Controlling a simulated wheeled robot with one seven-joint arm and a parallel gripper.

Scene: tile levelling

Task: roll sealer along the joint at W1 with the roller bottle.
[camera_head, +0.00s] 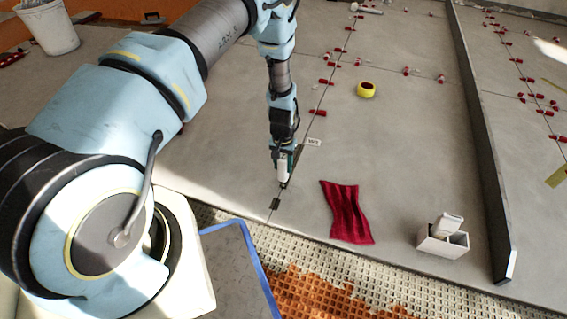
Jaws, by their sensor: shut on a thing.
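My gripper (285,172) points down at the tile floor, low over the joint near the front edge of the tiles. It is shut on the roller bottle (283,166), a small whitish piece mostly hidden by the fingers. Whether its tip touches the joint is too small to tell. The W1 label (313,142) is a small white tag on the tile just right of and behind my gripper. The joint (325,88) runs as a thin dark line from the back toward my gripper. A short dark piece (275,204) lies on the joint in front of it.
A red cloth (347,212) and a white box holding a white container (430,242) lie to the right. Red clips (317,112) dot the joints. A long dark straightedge (480,140) bounds the right; a bucket (48,28) stands back left.

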